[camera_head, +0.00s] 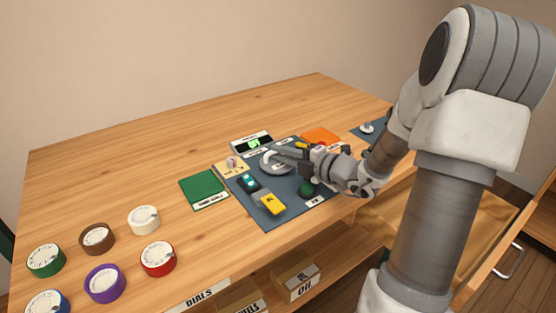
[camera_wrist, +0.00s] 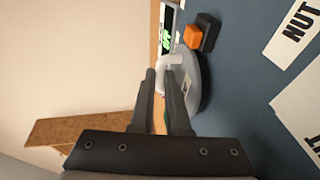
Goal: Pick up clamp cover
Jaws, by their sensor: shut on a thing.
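The clamp cover, a grey round piece with a white curved handle, is on or just above the blue-grey mat in the head view (camera_head: 270,167). It also shows in the wrist view (camera_wrist: 194,88), beyond my fingertips. My gripper (camera_wrist: 161,74) is shut on its white handle. In the head view my gripper (camera_head: 279,151) reaches in from the right. My fingers hide part of the cover, and I cannot tell whether it is clear of the mat.
The blue-grey mat (camera_head: 283,217) also holds a yellow-and-grey tool (camera_head: 269,203), a teal-and-black piece (camera_head: 249,183) and a dark green knob (camera_head: 306,188). A green pad (camera_head: 202,186) and several coloured dials stand left. An orange pad (camera_head: 321,136) lies behind. The table's back left is clear.

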